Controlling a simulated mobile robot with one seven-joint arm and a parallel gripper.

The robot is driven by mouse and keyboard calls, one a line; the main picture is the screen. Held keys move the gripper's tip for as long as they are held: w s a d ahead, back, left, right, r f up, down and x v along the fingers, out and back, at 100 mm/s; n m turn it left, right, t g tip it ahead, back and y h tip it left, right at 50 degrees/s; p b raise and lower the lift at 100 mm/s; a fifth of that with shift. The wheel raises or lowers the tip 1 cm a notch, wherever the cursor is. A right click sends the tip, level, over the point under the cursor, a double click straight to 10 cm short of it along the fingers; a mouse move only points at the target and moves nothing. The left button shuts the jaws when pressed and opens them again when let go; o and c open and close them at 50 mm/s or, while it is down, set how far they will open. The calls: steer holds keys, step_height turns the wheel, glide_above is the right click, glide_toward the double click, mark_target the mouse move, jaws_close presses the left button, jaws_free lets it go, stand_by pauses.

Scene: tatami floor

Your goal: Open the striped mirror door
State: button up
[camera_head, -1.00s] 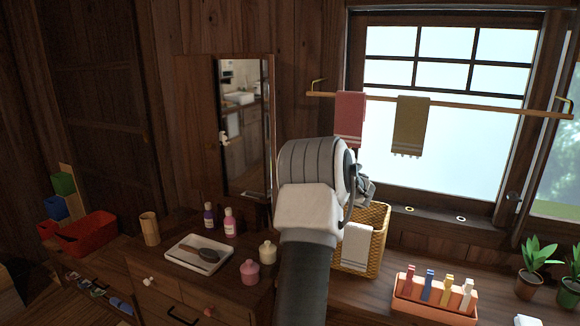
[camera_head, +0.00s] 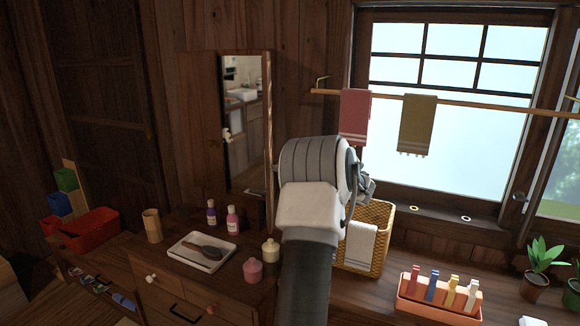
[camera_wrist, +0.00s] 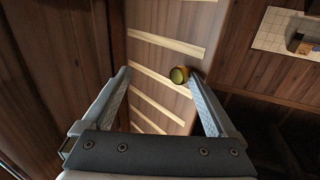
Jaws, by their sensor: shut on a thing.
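The striped panel of the mirror door (camera_wrist: 160,112), dark wood with pale slanting bands, fills the middle of the wrist view. A round green and yellow knob (camera_wrist: 179,75) is on it beside the right fingertip. My gripper (camera_wrist: 160,73) is shut on the striped door, its fingers wide apart with the panel between them; the exact contact is unclear. In the head view a tall mirror (camera_head: 243,130) stands against the wall, with a thin wooden edge along its right side. My wrist hides the fingers in that view.
Below the mirror, a dresser holds a white tray (camera_head: 181,255) with a brush, bottles (camera_head: 233,222), jars (camera_head: 253,270) and a cup (camera_head: 152,226). A wicker basket (camera_head: 376,247) is just right of my wrist. A towel rail (camera_head: 460,103) crosses the window.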

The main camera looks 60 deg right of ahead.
steer(key=shift+d+r, duration=0.15)
steer(key=shift+r, duration=0.2)
steer(key=s+a, duration=0.3)
steer(key=s, duration=1.4)
steer(key=shift+a+f+p, duration=0.2)
steer(key=shift+f+p, duration=0.1)
steer(key=shift+p, duration=0.15)
